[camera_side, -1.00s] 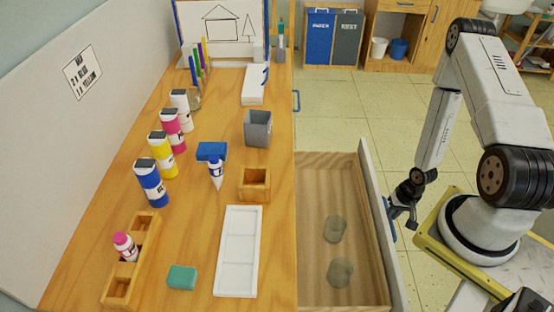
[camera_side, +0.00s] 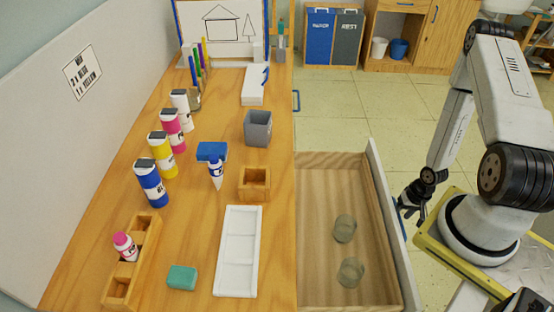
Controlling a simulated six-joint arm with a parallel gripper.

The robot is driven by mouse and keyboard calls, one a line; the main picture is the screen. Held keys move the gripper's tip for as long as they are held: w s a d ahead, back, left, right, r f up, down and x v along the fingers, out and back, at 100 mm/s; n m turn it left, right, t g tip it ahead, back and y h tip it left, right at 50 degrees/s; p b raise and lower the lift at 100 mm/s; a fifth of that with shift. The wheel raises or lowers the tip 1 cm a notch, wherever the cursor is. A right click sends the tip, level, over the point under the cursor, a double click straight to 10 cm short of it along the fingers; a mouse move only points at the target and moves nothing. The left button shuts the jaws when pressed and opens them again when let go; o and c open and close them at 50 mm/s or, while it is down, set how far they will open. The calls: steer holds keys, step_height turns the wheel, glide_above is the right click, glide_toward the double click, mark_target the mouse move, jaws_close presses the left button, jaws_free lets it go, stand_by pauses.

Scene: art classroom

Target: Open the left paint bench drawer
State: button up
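The paint bench drawer (camera_side: 325,240) is pulled out to the right of the wooden bench top. Its inside is bare wood with two clear round cups (camera_side: 345,229) (camera_side: 350,271) in it. The drawer's pale front panel (camera_side: 387,215) stands to the right, with a blue handle (camera_side: 397,205) on its outer face, partly hidden. My gripper (camera_side: 403,212) is at the handle, outside the front panel. Its fingers are small and dark, and whether they are closed on the handle is not clear.
The bench top holds several paint bottles (camera_side: 151,183), a white tray (camera_side: 239,252), a grey cup (camera_side: 257,128), a wooden box (camera_side: 254,184) and a green sponge (camera_side: 182,277). Another blue handle (camera_side: 296,100) shows on the bench's side farther back. Tiled floor (camera_side: 370,100) is clear behind the drawer.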

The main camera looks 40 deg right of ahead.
step_height(320, 180, up, 8)
steer(key=s+d, duration=0.1)
steer(key=shift+f, duration=0.2)
stand_by(0.7)
steer(key=shift+r, duration=0.1)
stand_by(0.4)
steer(key=w+a+r+n+h, duration=0.2)
steer(key=w+r, duration=0.4)
steer(key=w+a+r+n+h, duration=0.1)
steer(key=w+a+r+n, duration=0.2)
steer(key=w+r, duration=0.35)
steer(key=a+r+n, duration=0.2)
steer(key=a+r, duration=0.3)
steer(key=a, duration=0.2)
steer(key=w+a+r+n+t+y, duration=0.1)
steer(key=a+r, duration=0.4)
steer(key=a, duration=0.3)
steer(key=shift+a+r+n, duration=0.15)
steer(key=shift+r+n, duration=0.25)
